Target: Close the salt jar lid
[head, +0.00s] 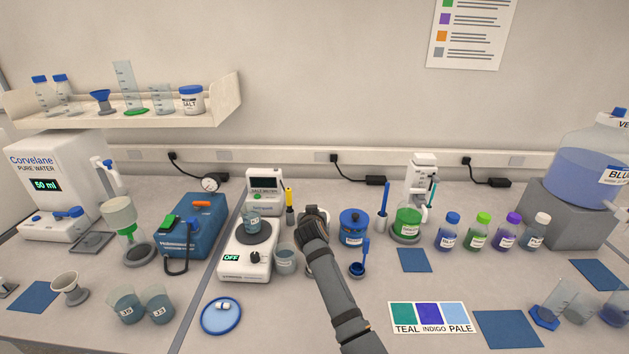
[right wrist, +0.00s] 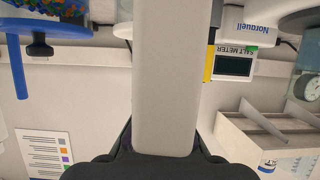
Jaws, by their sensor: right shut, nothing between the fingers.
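A white jar labelled SALT (head: 192,103) with a blue lid on it (head: 190,90) stands on the wall shelf in the head view; its lid looks seated. My right gripper (head: 313,213) is shut and empty at the middle of the bench, right of the balance-like device and left of the blue lidded pot (head: 353,228). The gripper and wrist hide most of whatever stands directly behind them. In the right wrist view a large grey block covers the middle, and the scene appears upside down. My left gripper is not in view.
A white stirrer (head: 247,262) reading OFF carries a beaker. A small beaker (head: 285,260) stands close to my right wrist. A small blue cup (head: 357,268) stands on the right. A blue round dish (head: 221,327) lies in front. Bottles stand further right; the front centre is fairly clear.

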